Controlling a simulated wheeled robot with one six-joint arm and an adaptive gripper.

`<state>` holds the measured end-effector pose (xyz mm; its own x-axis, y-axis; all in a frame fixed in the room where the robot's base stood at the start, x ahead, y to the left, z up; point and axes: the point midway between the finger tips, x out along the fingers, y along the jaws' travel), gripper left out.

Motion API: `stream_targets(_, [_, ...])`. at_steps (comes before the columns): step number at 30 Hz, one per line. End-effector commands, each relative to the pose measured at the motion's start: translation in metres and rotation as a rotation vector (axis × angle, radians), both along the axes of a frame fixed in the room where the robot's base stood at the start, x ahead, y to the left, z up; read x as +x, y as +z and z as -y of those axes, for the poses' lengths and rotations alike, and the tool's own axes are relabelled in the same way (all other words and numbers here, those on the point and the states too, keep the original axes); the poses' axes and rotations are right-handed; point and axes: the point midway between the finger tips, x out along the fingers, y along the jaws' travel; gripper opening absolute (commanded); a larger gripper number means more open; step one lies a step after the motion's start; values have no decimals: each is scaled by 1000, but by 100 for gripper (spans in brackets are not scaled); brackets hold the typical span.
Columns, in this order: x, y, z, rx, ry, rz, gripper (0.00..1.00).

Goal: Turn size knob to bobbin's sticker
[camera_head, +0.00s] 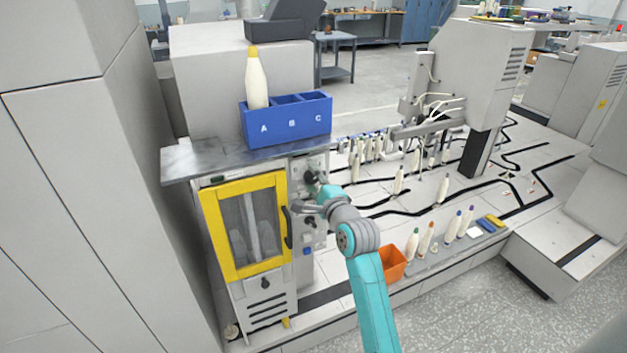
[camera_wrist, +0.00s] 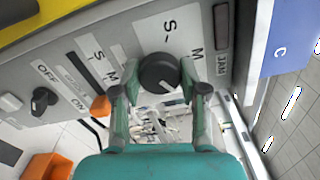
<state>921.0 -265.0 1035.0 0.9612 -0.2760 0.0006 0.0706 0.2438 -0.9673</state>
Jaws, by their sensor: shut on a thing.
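A round black knob (camera_wrist: 160,73) sits on the grey panel (camera_wrist: 120,28), with large S and M labels beside it. My gripper (camera_wrist: 160,92) has its two teal fingers on either side of this knob and is shut on it. Which letter the knob points to is not clear. In the head view my gripper (camera_head: 316,188) is at the upper part of the cabinet panel, hiding most of the knob. A cream bobbin with a yellow top (camera_head: 256,80) stands upright in compartment A of the blue tray (camera_head: 290,130). No sticker on it can be read.
A second black knob (camera_wrist: 40,101) with OFF and ON labels is at the left in the wrist view. The yellow-framed door (camera_head: 208,230) is left of my gripper. An orange bin (camera_head: 393,264) and several standing bobbins are to the right.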

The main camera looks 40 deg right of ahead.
Motion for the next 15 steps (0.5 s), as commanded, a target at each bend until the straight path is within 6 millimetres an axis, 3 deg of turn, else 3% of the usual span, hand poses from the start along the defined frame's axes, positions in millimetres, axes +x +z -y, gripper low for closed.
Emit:
stream_targets(12, [0, -1, 1, 6, -1, -2, 8])
stream_targets(13, [0, -1, 1, 6, -1, -2, 50])
stream_targets(15, [0, -1, 1, 5, -1, -1, 68])
